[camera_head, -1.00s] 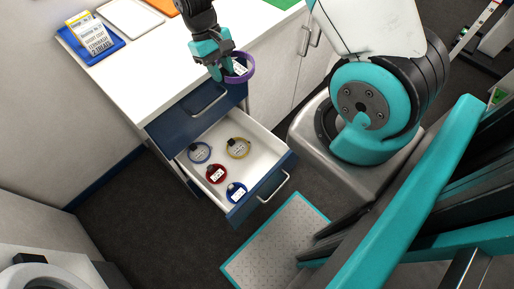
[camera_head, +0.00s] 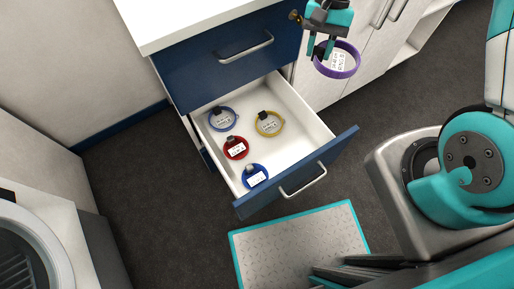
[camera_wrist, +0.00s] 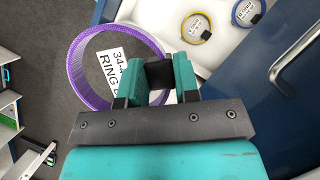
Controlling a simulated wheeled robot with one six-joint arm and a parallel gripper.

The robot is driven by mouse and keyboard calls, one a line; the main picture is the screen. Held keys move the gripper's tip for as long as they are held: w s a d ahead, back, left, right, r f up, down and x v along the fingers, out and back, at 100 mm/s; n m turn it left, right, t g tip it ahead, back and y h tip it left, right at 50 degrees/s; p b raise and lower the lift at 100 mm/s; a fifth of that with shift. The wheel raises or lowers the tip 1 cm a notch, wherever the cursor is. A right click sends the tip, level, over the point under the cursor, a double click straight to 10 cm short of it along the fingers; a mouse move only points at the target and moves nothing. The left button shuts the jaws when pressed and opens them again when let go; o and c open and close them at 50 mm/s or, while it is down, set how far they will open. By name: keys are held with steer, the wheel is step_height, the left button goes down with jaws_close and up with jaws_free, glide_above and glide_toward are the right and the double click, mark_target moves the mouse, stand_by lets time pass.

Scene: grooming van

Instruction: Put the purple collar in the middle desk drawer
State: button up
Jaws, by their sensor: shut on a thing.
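The purple collar (camera_head: 346,69) is a ring with a white label and a dark buckle. My gripper (camera_head: 322,46) is shut on it, to the right of and above the open drawer. In the wrist view the collar (camera_wrist: 76,67) hangs at the left, its dark buckle between the teal fingers (camera_wrist: 159,78). The open drawer (camera_head: 309,154) has a blue front and white inside, and sits below a closed blue drawer (camera_head: 200,68). Inside lie a light blue collar (camera_head: 233,112), a yellow collar (camera_head: 281,124), a red collar (camera_head: 228,150) and a blue collar (camera_head: 250,187).
The white desk top (camera_head: 190,12) is above the drawers. White cabinet doors (camera_head: 350,35) stand to the right. A grey mat with a teal edge (camera_head: 290,250) lies on the floor below the drawer. The drawer's right back part is bare.

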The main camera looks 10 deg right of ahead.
steer(key=s+a+f+m+t+y+b, duration=0.15)
steer(key=f+m+b, duration=0.25)
steer(key=f+b, duration=0.6)
steer(key=a+f+m+t+b, duration=0.1)
steer(key=a+f+m+b, duration=0.2)
steer(key=f+b, duration=0.65)
steer(key=m+b, duration=0.1)
steer(key=b, duration=1.4)
glide_toward(280, 144)
steer(key=x, duration=0.6)
steer(key=shift+f, duration=0.3)
steer(key=shift+r+p, duration=0.1)
steer(key=shift+p, duration=0.2)
steer(key=o, duration=0.6)
steer(key=shift+o, duration=0.2)
steer(key=shift+y, duration=0.25)
